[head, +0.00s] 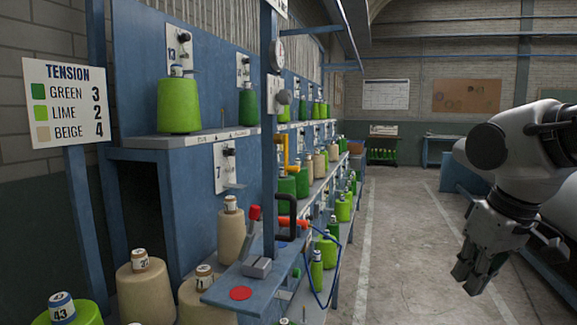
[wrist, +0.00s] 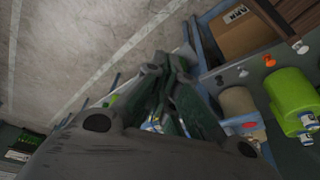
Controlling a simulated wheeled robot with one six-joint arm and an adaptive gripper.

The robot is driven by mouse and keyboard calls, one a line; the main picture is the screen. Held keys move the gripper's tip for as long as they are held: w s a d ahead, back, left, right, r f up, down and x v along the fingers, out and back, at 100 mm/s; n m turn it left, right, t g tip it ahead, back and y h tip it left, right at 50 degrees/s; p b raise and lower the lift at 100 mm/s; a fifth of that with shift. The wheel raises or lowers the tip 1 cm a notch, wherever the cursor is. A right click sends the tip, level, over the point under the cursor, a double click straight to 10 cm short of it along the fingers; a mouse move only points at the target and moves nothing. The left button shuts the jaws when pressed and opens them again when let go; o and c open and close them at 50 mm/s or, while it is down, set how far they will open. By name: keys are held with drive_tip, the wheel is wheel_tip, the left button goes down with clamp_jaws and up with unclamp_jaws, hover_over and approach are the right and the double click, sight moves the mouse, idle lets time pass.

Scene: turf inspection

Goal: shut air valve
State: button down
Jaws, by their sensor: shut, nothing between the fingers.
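A blue post carries a round pressure gauge (head: 278,50), a grey knob-like part (head: 284,97) below it, and a yellow lever (head: 286,153) lower down. The yellow lever looks like the air valve handle; which way it counts as open I cannot tell. My gripper (head: 470,282) hangs at the right, pointing down, far from the post and touching nothing. Its fingers are shut and empty; they also show in the wrist view (wrist: 165,72). The yellow lever is not clearly seen in the wrist view.
A red-topped lever (head: 254,213) and a grey block (head: 257,267) are on a small blue shelf (head: 226,292). A black hook (head: 287,212), an orange tool (head: 290,223) and a blue hose (head: 335,268) hang close by. Yarn cones fill the rack. The aisle floor (head: 395,240) is clear.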

drive_tip(key=w+a+r+n+t+h, duration=0.15)
drive_tip(key=a+r+n, duration=0.25)
drive_tip(key=a+n, duration=0.5)
drive_tip(key=w+a+r+n, duration=0.3)
drive_tip(key=a+r+n, duration=0.15)
drive_tip(key=a, duration=0.85)
drive_tip(key=w+a+r+n, duration=0.35)
drive_tip(key=a+n, duration=0.35)
drive_tip(key=a, duration=0.4)
wheel_tip(320, 180, up, 10)
drive_tip(key=w+n+t+h, duration=0.2)
drive_tip(key=n, duration=0.7)
drive_tip(key=shift+a+t, duration=0.35)
